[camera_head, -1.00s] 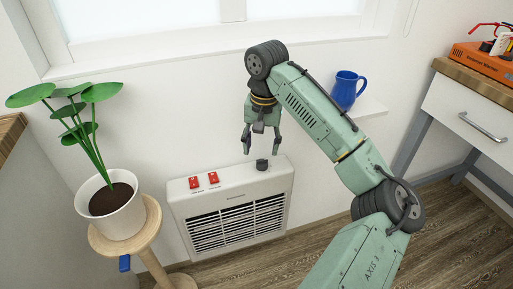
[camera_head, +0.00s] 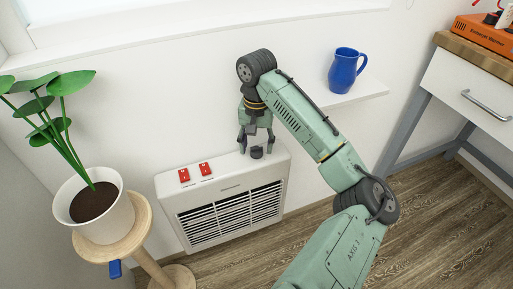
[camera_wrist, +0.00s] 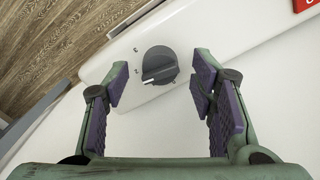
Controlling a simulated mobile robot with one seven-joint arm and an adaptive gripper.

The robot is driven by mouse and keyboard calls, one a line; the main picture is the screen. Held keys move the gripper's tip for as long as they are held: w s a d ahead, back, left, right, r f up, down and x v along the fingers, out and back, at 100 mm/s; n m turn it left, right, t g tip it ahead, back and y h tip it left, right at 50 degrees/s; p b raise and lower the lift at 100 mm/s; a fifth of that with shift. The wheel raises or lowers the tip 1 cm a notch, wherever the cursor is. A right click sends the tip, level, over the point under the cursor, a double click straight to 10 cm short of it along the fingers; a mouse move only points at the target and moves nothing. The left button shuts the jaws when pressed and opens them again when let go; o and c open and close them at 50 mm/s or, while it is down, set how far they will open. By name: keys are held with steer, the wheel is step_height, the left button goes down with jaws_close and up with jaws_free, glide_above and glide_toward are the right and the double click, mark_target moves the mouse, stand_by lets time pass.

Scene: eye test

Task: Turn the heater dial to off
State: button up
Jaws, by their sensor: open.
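The heater (camera_head: 228,204) is a white box with a slatted front, low against the wall. Its dark round dial (camera_head: 256,153) is on the top face near the right end. In the wrist view the dial (camera_wrist: 160,64) shows a white pointer line toward the lower left, with small marks along its left side, too small to read surely. My gripper (camera_head: 257,146) is just above the heater top, around the dial. In the wrist view my gripper (camera_wrist: 160,84) is open, with one purple-padded finger on each side of the dial and gaps between.
A potted plant (camera_head: 96,207) on a wooden stand (camera_head: 140,215) is at left. A blue jug (camera_head: 345,71) stands on a wall shelf (camera_head: 365,90) at right, beyond my arm. A desk (camera_head: 465,95) is at far right.

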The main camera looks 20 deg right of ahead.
steer(key=shift+f, duration=0.6)
steer(key=shift+c, duration=0.6)
steer(key=c, duration=1.1)
